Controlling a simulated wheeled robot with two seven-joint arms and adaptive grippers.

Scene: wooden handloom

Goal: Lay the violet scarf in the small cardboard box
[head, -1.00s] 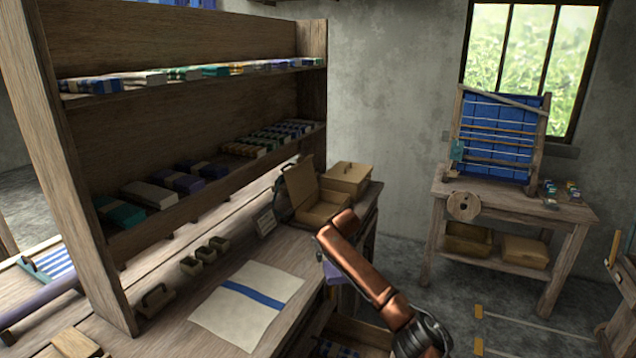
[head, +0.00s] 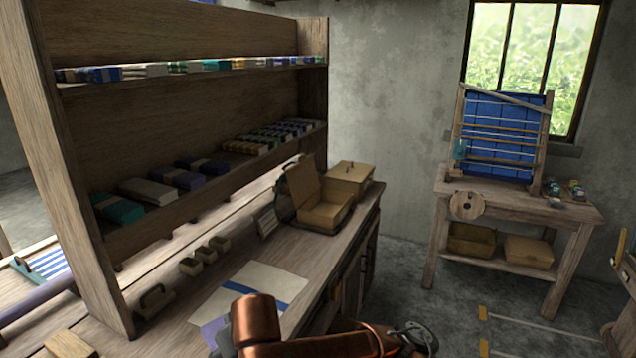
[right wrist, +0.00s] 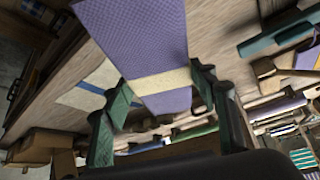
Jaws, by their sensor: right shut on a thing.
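The violet scarf (right wrist: 140,40), folded flat with a cream band around it, is held between the green fingers of my right gripper (right wrist: 158,85). In the head view a corner of the scarf (head: 212,334) shows at the bottom, over the bench near the cream cloth; my copper arm hides the rest and the gripper. The small cardboard box (head: 328,214) stands at the far end of the bench with its lid raised. It is well beyond the scarf, and its inside is only partly visible. My left gripper is in neither current view.
A closed cardboard box (head: 350,176) stands behind the open one. A cream cloth with a blue stripe (head: 285,283) lies on the bench, beside several small bins (head: 205,254). A shelf (head: 120,235) with folded textiles rises at left. A loom (head: 503,137) stands on a far table.

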